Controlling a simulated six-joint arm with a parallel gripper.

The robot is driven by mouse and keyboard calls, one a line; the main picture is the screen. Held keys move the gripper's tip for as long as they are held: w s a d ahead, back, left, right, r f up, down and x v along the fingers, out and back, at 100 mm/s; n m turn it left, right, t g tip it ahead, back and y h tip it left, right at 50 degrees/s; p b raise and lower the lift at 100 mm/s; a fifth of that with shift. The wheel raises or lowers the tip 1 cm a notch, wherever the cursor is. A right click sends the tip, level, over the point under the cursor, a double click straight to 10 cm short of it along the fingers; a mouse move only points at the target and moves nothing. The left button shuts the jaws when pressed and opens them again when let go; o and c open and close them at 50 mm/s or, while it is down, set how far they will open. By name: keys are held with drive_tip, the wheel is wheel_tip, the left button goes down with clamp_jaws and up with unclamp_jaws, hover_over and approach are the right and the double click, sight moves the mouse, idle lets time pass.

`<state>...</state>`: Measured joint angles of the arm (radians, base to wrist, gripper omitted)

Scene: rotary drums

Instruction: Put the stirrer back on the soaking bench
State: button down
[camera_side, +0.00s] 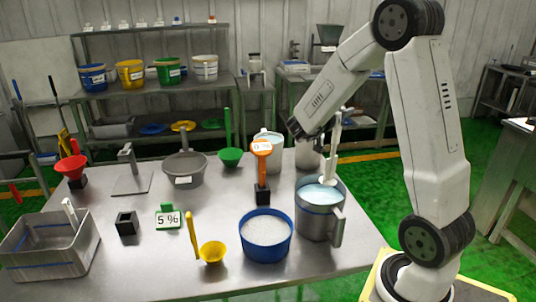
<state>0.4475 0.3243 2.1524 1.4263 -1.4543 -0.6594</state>
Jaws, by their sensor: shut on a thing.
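The stirrer (334,150) is white, with a long shaft and a wider foot. It stands near upright above the steel jug (318,222), which holds pale blue liquid. Its lower end is at the jug's mouth; whether it touches the liquid I cannot tell. My gripper (341,118) is at the top of the shaft, shut on the stirrer; its fingers are small and partly hidden by my forearm. The steel-topped bench (110,270) carries the jug and other vessels; which bench is the soaking bench is not marked.
A blue tub (265,235) of white material stands left of the jug. An orange-headed tool (262,160) rises from a black block behind it.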

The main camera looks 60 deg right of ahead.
drive_tip(key=shift+r, duration=0.85)
drive_tip(key=shift+w, duration=0.1)
